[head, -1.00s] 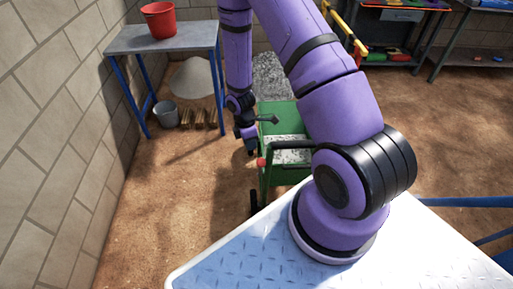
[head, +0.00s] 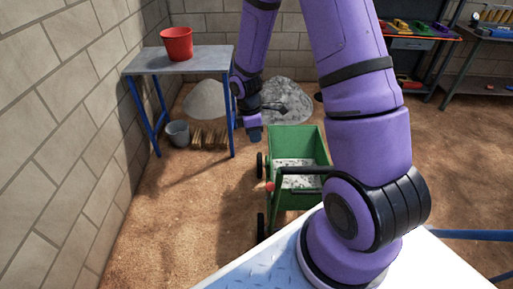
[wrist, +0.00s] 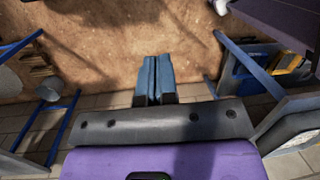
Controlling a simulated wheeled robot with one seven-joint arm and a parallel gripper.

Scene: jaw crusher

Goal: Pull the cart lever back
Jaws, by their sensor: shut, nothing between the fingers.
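The green cart (head: 312,139) stands on the dirt floor in the middle of the head view, with grey rubble in its tray and a black handle bar at its near end. A red knob (head: 270,186), likely the lever's end, shows at the cart's near left corner. My gripper (head: 255,136) hangs pointing down near the cart's far left corner, apart from the red knob. In the wrist view its blue fingers (wrist: 155,75) are together and empty, over bare floor. My arm hides the cart's right side; the cart is not clear in the wrist view.
A blue-legged table (head: 190,66) with a red bucket (head: 177,43) stands at the left wall. A grey bucket (head: 178,133) and wood pieces (head: 209,136) lie below. Gravel piles (head: 286,103) are at the back. Floor left of the cart is clear.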

